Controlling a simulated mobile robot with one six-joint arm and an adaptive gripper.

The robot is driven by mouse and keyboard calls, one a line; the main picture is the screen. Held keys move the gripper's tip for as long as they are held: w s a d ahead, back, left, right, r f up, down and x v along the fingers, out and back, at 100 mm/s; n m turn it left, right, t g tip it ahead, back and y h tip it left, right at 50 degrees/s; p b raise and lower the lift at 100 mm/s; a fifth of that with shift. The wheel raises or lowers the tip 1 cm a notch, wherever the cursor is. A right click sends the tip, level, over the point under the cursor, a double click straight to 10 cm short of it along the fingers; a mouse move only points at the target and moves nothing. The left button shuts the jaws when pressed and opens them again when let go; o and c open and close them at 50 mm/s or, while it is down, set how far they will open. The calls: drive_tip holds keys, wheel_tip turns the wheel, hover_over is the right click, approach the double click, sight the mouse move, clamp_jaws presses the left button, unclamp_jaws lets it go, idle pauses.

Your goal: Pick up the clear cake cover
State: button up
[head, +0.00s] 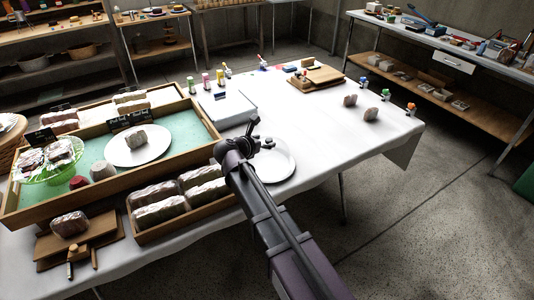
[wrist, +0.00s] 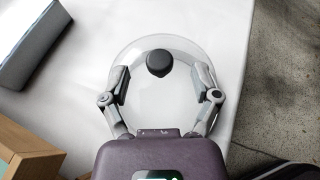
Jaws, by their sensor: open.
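The clear cake cover (wrist: 160,45) is a see-through round dome with a black knob (wrist: 158,63) on top. It stands on the white cloth, seen from above in the wrist view. In the head view its round pale shape (head: 280,165) is partly hidden behind my arm. My gripper (wrist: 162,82) is open and empty above the cover. Its fingers are on either side of the dome in the picture, with the knob between them near the fingertips. I cannot tell whether the fingers touch the cover.
A white box (head: 227,110) lies left of the cover, and wooden trays of wrapped loaves (head: 160,212) stand nearer left. A wooden board (head: 316,77) is at the back. The table's front edge is close to the cover; the cloth to its right is mostly clear.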

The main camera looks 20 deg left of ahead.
sight(268, 140)
drive_tip(key=shift+b+x, duration=0.4)
drive_tip(key=shift+x, duration=1.15)
drive_tip(key=shift+a, duration=0.1)
clamp_jaws()
